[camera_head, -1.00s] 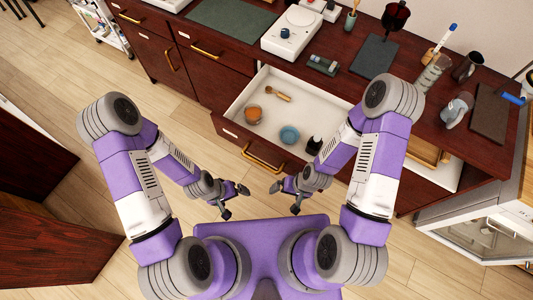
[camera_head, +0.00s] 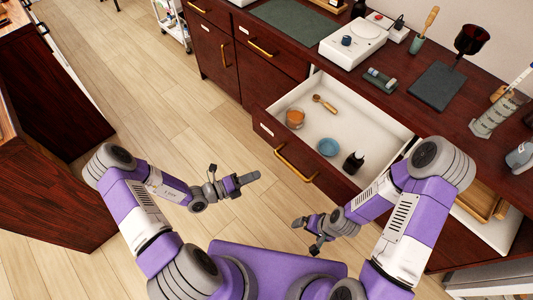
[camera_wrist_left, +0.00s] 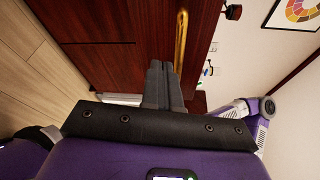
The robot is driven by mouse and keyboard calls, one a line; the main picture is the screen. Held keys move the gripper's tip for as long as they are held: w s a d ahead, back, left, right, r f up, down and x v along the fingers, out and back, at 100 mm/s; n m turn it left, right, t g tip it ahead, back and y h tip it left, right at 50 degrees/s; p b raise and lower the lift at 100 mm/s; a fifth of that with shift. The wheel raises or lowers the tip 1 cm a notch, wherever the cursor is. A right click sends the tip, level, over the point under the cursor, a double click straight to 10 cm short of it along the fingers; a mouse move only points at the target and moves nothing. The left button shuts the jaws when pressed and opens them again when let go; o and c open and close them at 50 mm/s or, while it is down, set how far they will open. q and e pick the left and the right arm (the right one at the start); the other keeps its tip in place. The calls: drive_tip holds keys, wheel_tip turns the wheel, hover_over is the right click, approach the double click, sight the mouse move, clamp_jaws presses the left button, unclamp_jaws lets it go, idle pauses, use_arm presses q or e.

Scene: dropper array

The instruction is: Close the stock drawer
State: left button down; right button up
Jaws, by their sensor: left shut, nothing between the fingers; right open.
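The stock drawer (camera_head: 309,169) stands pulled out from the dark wooden cabinet, with a brass handle (camera_head: 296,164) on its front. Inside it are an orange-filled bowl (camera_head: 295,117), a wooden scoop (camera_head: 325,104), a blue bowl (camera_head: 329,147) and a dark bottle (camera_head: 353,162). My left gripper (camera_head: 250,179) is shut and empty, in front of the drawer and apart from it. In the left wrist view its fingers (camera_wrist_left: 163,85) are together, with a brass handle (camera_wrist_left: 181,40) beyond them. My right gripper (camera_head: 305,235) is open below the drawer's right part, touching nothing.
The countertop carries a white scale (camera_head: 353,40), a dark mat (camera_head: 440,86) and a glass cylinder (camera_head: 495,117). Another open drawer (camera_head: 482,222) with wooden items is at the right, partly behind my right arm. Wooden floor (camera_head: 150,100) is clear to the left.

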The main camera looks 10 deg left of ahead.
sight(272, 138)
use_arm(q)
drive_tip(key=w+a+n+t+y, duration=0.3)
drive_tip(key=w+a+n+t, duration=0.1)
drive_tip(key=a+n, duration=0.2)
drive_tip(key=b+x, duration=0.3)
drive_tip(key=x, duration=1)
drive_tip(key=shift+d+f, duration=0.1)
drive_tip(key=shift+w+d, duration=0.15)
drive_tip(key=shift+w, duration=0.05)
drive_tip(key=shift+w, duration=0.1)
